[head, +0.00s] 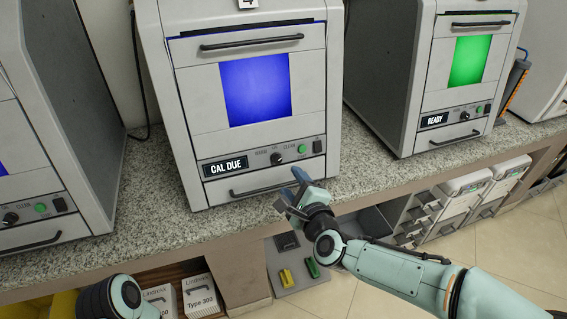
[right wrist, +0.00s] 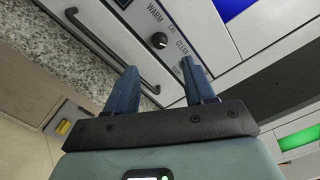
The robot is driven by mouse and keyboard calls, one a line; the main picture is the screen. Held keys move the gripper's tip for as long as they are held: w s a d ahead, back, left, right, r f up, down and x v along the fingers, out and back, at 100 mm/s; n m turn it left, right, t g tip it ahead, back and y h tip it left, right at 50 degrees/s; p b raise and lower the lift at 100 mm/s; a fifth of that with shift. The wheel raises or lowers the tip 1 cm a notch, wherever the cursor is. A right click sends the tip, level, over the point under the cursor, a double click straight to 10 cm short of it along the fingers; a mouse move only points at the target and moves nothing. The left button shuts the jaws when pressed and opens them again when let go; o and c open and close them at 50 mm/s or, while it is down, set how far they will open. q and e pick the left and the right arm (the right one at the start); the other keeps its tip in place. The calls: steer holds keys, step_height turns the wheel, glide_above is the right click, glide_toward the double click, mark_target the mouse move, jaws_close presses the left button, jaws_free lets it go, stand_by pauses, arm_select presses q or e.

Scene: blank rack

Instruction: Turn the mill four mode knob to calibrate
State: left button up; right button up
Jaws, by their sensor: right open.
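Mill four (head: 180,80), with a 4 label on top and a blue window, stands on the counter in the head view. Its display (head: 225,168) reads CAL DUE. Its black mode knob (head: 276,158) sits on the lower panel; it also shows in the right wrist view (right wrist: 158,40), by the labels WARM, CAL and CLEAN. I cannot tell for certain where the knob points. My right gripper (head: 291,190) is open and empty, just in front of the panel and below the knob. In the right wrist view the knob appears beyond the blue fingers (right wrist: 160,67), apart from them.
A green button (head: 302,149) and dark switch are right of the knob. A drawer handle (head: 262,188) runs below. Another mill (head: 390,70) reading READY, with a green window, stands at right; one more (head: 50,110) stands at left. Open shelves are under the granite counter (head: 150,225).

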mark_target(277, 160)
steer(key=p+x, duration=0.1)
steer(key=x, duration=0.9)
steer(key=shift+w+a+f, duration=0.15)
steer(key=shift+w, duration=0.2)
jaws_close()
